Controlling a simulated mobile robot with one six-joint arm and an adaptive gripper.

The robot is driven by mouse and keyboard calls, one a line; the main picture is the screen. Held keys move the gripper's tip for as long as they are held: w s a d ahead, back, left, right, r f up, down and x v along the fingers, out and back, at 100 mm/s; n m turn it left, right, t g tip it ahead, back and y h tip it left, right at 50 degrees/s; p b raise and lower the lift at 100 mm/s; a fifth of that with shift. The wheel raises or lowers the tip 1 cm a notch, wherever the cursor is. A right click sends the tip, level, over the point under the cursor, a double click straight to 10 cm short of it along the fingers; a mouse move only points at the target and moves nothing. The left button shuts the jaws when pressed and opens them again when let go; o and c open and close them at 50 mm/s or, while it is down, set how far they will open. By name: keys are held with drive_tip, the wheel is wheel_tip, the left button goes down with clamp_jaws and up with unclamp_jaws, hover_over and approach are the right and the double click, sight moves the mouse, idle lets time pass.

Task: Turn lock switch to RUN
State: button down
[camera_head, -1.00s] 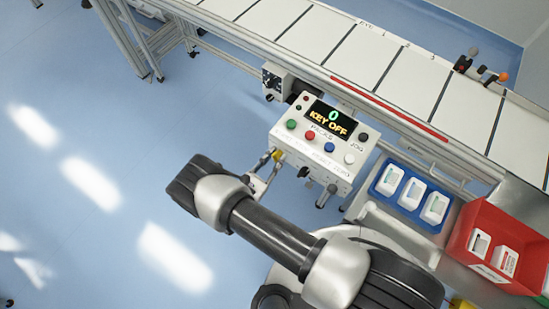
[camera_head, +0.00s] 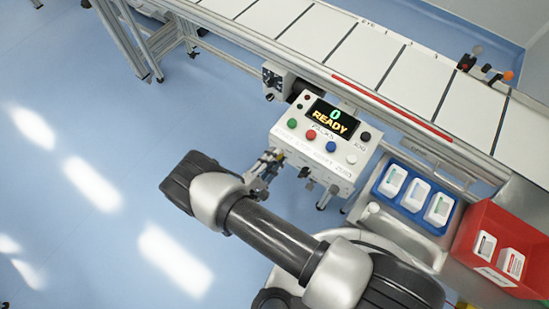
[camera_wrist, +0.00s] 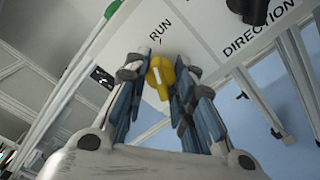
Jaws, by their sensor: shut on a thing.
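The yellow lock switch (camera_wrist: 160,76) sits on the underside or front edge of the white control box (camera_head: 300,158), with the word RUN printed beside it in the wrist view. The white mark on the switch's knob points up toward the RUN lettering. My gripper (camera_wrist: 157,92) is shut on the switch, one blue-padded finger on each side. It also shows in the head view (camera_head: 266,164) at the box's left front corner. The box's display (camera_head: 332,118) reads 0 and READY.
A black DIRECTION knob (camera_wrist: 250,10) is close to the right of the switch. Green, red, blue, white and black buttons are on the box top. A blue tray (camera_head: 447,228) and a red bin (camera_head: 462,250) stand at right. The conveyor (camera_head: 360,50) runs behind.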

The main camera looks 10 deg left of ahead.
drive_tip(key=m, duration=0.3)
drive_tip(key=c, duration=2.3)
unclamp_jaws()
drive_tip(key=shift+m, duration=1.6)
drive_tip(key=shift+o, duration=0.2)
drive_tip(key=o, duration=0.9)
drive_tip(key=v, duration=1.2)
